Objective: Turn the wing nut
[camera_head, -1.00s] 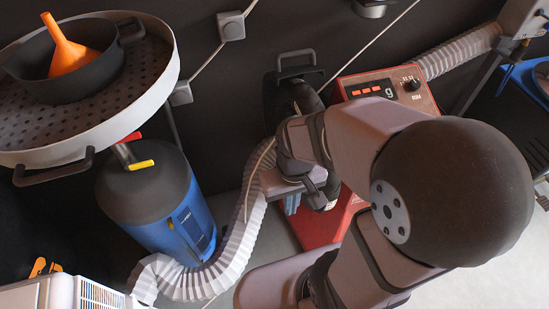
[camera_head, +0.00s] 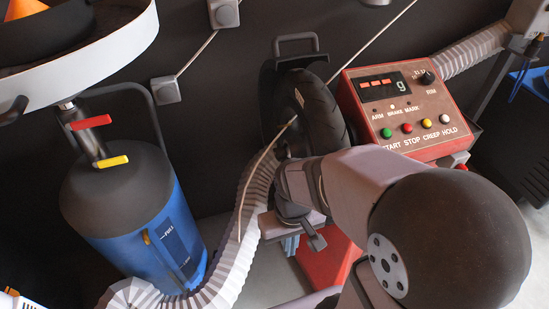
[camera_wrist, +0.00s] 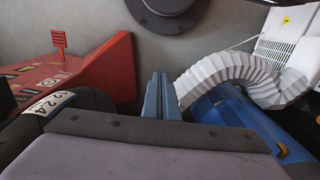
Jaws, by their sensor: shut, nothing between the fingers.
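I cannot make out the wing nut in either view. A black tyre (camera_head: 322,115) on a wheel stands upright against the red balancing machine (camera_head: 405,103) in the head view. My wrist and arm cover the lower part of the wheel. My gripper (camera_head: 290,245) is below the wheel, its blue fingers pointing down and partly hidden by my wrist. In the wrist view my gripper (camera_wrist: 158,80) shows its two blue fingers together and empty. The tyre (camera_wrist: 75,105) is to their left there, apart from the fingertips.
A white corrugated hose (camera_head: 245,240) runs close to the left of my gripper. A blue tank (camera_head: 135,225) with red and yellow levers stands left. A round pan (camera_head: 95,50) is at upper left. A thin rod (camera_head: 268,155) crosses before the wheel.

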